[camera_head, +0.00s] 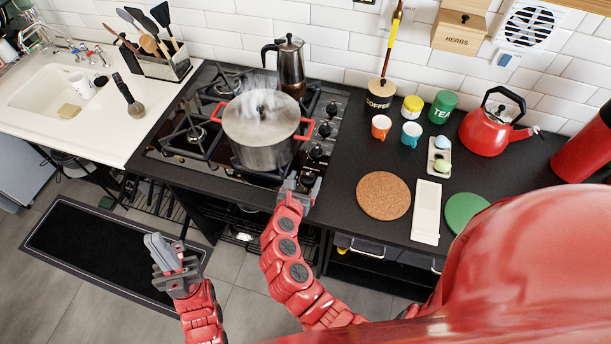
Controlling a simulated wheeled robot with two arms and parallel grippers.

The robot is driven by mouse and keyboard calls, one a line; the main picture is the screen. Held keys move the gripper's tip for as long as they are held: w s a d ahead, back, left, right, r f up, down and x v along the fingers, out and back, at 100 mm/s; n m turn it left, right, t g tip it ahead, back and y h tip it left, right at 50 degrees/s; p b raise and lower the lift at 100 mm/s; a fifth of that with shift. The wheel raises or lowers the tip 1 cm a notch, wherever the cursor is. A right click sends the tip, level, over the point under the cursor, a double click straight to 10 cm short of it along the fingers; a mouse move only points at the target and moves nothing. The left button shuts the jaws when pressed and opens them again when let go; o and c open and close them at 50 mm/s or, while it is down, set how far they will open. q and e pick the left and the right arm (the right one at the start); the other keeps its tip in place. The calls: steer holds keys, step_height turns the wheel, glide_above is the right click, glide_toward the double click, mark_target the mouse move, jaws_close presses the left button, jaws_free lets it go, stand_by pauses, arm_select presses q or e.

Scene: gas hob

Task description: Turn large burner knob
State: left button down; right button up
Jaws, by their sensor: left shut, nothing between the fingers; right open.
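The gas hob (168,143) is set in the black counter, with a column of black knobs (324,130) along its right side. I cannot tell from the picture which knob belongs to the large burner. My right gripper (302,182) is open at the hob's front right corner, at the nearest knob. It partly hides that knob, and I cannot tell whether its fingers touch it. My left gripper (163,252) is shut and empty, held over the floor in front of the counter.
A steaming steel pot (262,150) with red handles stands on the hob, close left of the knobs. A moka pot (290,65) stands behind it. A cork mat (383,195) and cups lie to the right. A sink (60,90) is at far left.

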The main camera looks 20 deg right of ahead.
steer(key=shift+w+d+f, duration=0.2)
steer(key=shift+w+d, duration=0.1)
steer(key=shift+c, duration=0.3)
jaws_close()
